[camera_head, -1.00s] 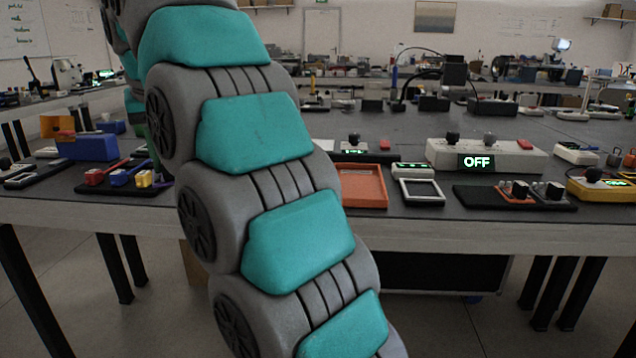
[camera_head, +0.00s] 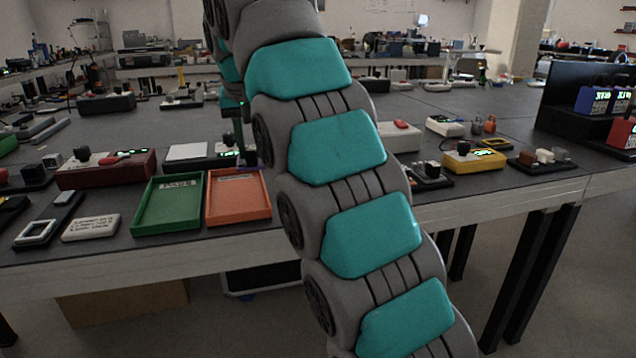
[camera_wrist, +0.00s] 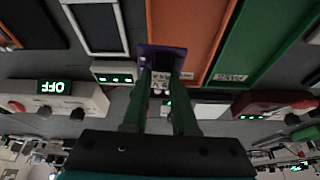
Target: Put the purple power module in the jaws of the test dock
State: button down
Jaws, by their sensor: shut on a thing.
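The purple power module (camera_wrist: 162,58) is between the fingertips of my gripper (camera_wrist: 161,72) in the wrist view, and the fingers are shut on it. It is held over the bench near the orange tray's end; its height above the bench is hard to judge. In the head view my gripper (camera_head: 241,138) is small, and a bit of purple shows at its tips. I cannot tell for sure which bench unit is the test dock. A white unit with a lit OFF display (camera_wrist: 58,97) is at the left of the wrist view.
An orange tray (camera_head: 238,212) and a green tray (camera_head: 167,216) lie at the bench's front edge. A dark red unit (camera_head: 105,176) stands left of them, a yellow unit (camera_head: 476,159) to the right. A black stand (camera_head: 566,105) with blue modules is far right. My arm hides the middle.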

jog(key=a+f, duration=0.1)
jog(key=a, duration=0.4)
jog(key=shift+n, duration=0.5)
jog(key=d, duration=0.5)
jog(key=d+f, duration=0.1)
jog(key=d, duration=0.4)
jog(key=w+d+f, duration=0.1)
jog(key=d, duration=0.4)
jog(key=shift+w+d, duration=0.1)
jog(key=shift+d, duration=0.1)
jog(key=shift+f, duration=1.7)
jog(key=shift+f, duration=0.15)
jog(key=c, duration=0.7)
grip_release()
